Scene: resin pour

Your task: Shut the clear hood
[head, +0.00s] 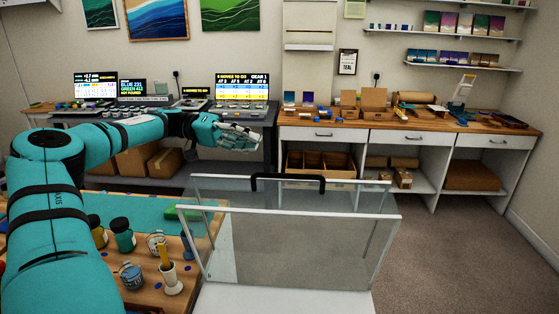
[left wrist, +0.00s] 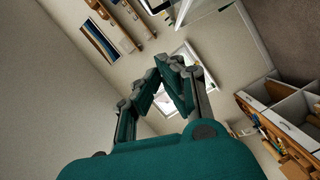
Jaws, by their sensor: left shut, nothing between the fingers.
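The clear hood (head: 300,245) stands in the lower middle of the head view. It has see-through panels, pale frame bars and a black handle (head: 288,178) on its far upper edge. A white surface (head: 285,300) shows below its near side. I cannot tell the hood's exact angle. My left gripper (head: 250,138) is beyond and above the hood, left of the handle and apart from it. In the left wrist view its fingertips (left wrist: 166,62) come together with nothing between them. My right gripper is in neither view.
A wooden worktable (head: 145,285) left of the hood holds a green bottle (head: 122,235), a white cup with a stick (head: 171,280) and other small pots. Behind stand a desk with screens (head: 240,86) and a long counter (head: 400,130). The carpet (head: 440,255) at right is clear.

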